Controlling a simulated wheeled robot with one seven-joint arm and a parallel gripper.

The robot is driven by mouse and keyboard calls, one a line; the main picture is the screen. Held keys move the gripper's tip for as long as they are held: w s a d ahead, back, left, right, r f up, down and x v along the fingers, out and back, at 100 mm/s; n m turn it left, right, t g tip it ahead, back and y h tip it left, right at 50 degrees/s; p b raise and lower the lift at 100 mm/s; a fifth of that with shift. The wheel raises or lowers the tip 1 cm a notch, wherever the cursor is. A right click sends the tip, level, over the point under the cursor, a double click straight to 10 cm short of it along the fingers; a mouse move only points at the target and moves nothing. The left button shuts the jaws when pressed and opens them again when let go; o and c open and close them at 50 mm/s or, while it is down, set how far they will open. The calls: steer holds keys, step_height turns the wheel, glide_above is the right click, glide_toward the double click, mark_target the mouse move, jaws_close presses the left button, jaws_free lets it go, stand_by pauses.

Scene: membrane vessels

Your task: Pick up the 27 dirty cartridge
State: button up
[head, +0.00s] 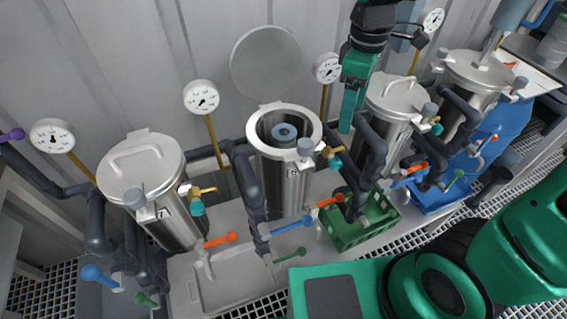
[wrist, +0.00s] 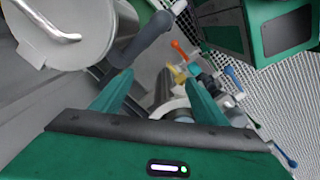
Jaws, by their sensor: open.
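The cartridge (head: 284,132) shows as a blue-grey round top with a dark centre hole. It sits upright inside the open steel vessel (head: 292,185), second from the left, and its lower part is hidden by the wall. The vessel's round lid (head: 265,63) stands raised behind it. I cannot read a number 27 on the cartridge. My gripper (head: 346,128) hangs to the right of the open mouth, apart from the cartridge. In the wrist view my gripper (wrist: 158,98) has its two green fingers spread, with nothing held; a pale round rim shows partly between and below them.
Closed steel vessels stand left (head: 155,190) and right (head: 398,100) of the open one. Dark pipes, coloured valve handles and gauges (head: 202,97) crowd around them. A pale tray (head: 235,285) lies in front.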

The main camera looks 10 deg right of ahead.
mark_target(287, 130)
steer(key=a+n, duration=0.2)
steer(key=a, duration=0.2)
steer(key=w+a+f+n, duration=0.1)
steer(key=a+n, duration=0.1)
steer(key=a, duration=0.3)
steer(key=a+f+n, duration=0.1)
steer(key=a+n, duration=0.2)
steer(key=a, duration=0.2)
steer(key=shift+w, duration=0.25)
step_height(287, 130, down, 4)
steer(key=shift+a+f, duration=0.15)
steer(key=f, duration=0.6)
steer(key=shift+s+a+f, duration=0.1)
steer(key=shift+a+f, duration=0.1)
steer(key=shift+a, duration=0.05)
steer(key=c, duration=1.5)
steer(key=shift+c, duration=0.6)
steer(key=shift+r, duration=0.15)
